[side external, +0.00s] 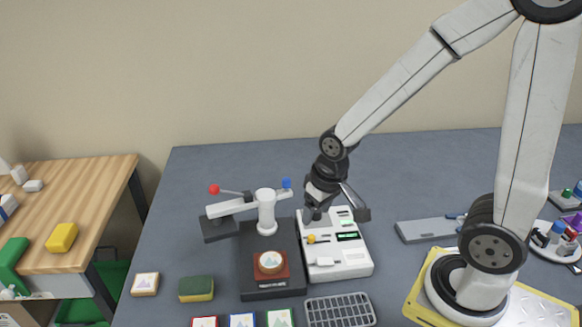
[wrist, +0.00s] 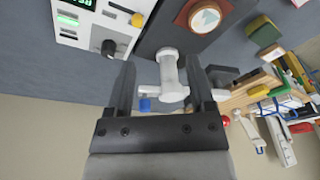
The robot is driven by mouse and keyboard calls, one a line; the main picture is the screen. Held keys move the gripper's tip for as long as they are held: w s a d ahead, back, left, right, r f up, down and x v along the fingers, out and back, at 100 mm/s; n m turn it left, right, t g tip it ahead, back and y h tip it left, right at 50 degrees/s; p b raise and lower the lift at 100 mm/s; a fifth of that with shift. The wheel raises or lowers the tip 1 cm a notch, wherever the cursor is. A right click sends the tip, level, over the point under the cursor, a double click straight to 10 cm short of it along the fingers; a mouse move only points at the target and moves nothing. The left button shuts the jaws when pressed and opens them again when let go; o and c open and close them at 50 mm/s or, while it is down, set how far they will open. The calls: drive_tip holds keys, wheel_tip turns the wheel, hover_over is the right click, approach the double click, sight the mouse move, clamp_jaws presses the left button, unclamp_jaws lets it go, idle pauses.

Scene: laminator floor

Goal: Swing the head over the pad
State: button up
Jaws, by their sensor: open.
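The press has a white post (side external: 267,212) on a dark base (side external: 274,293). Its white arm reaches left to a dark flat head (side external: 218,229), off to the side of the pad. A red ball (side external: 213,189) is on a thin lever above the head, and a blue knob (side external: 287,183) is on a short stub right of the post. The red-brown pad (side external: 283,273) carries a round pale piece (side external: 270,261). My gripper (side external: 337,210) is open and empty, right of the blue knob. In the wrist view the knob (wrist: 145,104) appears between the fingers (wrist: 160,66), apparently untouched.
A white control box (side external: 338,257) stands right of the press, below my gripper. A grey tray (side external: 428,230) lies to the right. The table behind the press is clear.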

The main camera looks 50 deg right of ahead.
sight(286, 179)
drive_tip(key=w+d+r+m, duration=0.2)
drive_tip(key=w+m, duration=0.2)
drive_tip(key=w+d+r+m+g, duration=0.1)
drive_tip(key=w+d+r+m, duration=0.1)
drive_tip(key=w+m, duration=0.2)
drive_tip(key=w+d+r+m+g, duration=0.1)
drive_tip(key=w+d+r+m, duration=0.1)
drive_tip(key=w+m, duration=0.2)
drive_tip(key=shift+w+d, duration=0.15)
drive_tip(key=shift+w, duration=0.25)
drive_tip(key=shift+w+d+r+m, duration=0.25)
drive_tip(key=shift+w+r+m, duration=0.1)
drive_tip(key=shift+m, duration=0.25)
drive_tip(key=shift+f, duration=0.1)
drive_tip(key=shift+f, duration=3.9)
drive_tip(key=shift+c, duration=0.2)
clamp_jaws()
